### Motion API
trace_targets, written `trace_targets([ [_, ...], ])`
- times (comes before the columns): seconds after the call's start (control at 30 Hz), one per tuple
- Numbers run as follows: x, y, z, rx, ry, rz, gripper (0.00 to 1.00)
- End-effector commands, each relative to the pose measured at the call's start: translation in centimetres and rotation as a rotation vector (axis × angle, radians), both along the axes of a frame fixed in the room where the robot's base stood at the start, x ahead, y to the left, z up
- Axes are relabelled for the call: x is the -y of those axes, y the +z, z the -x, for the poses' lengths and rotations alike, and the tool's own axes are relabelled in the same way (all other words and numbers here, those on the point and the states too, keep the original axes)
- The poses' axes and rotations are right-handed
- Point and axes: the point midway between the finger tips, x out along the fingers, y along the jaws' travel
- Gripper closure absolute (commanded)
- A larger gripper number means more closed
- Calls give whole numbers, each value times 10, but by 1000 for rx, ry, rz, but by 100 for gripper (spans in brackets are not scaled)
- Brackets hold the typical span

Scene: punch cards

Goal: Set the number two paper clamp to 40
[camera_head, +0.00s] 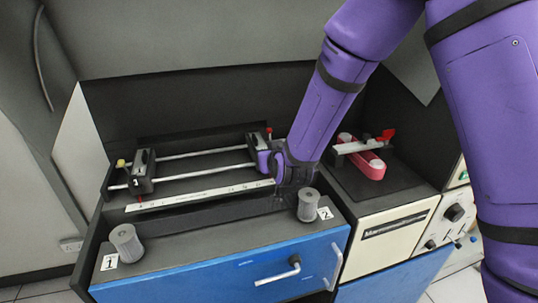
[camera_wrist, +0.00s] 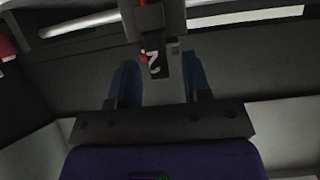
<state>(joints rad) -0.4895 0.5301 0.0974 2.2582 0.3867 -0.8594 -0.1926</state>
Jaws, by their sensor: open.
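The number two paper clamp (camera_head: 257,141) is a dark block marked 2 on two silver rails, at the right part of the rails in the head view. In the wrist view the clamp (camera_wrist: 153,64) has a white 2 and a small red pointer, and it lies between my two blue fingers. My gripper (camera_head: 273,165) is open at the clamp's front right side; it also shows in the wrist view (camera_wrist: 160,80). Whether a finger touches the clamp I cannot tell. The white scale (camera_head: 200,195) runs below the rails; its numbers are too small to read.
The number one clamp (camera_head: 142,177) sits at the left of the rails. Grey cylinders stand at label 1 (camera_head: 125,243) and label 2 (camera_head: 308,205), the latter near my gripper. A red and pink device (camera_head: 368,162) is at the right. The rails between the clamps are clear.

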Motion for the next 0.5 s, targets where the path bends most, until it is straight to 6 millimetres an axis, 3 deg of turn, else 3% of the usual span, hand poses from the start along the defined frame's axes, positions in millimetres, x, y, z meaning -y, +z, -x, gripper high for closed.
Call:
trace_targets([
  [0.43, -2, -4, -9, 0, 0, 0, 55],
  [0.5, -2, -4, -9, 0, 0, 0, 71],
])
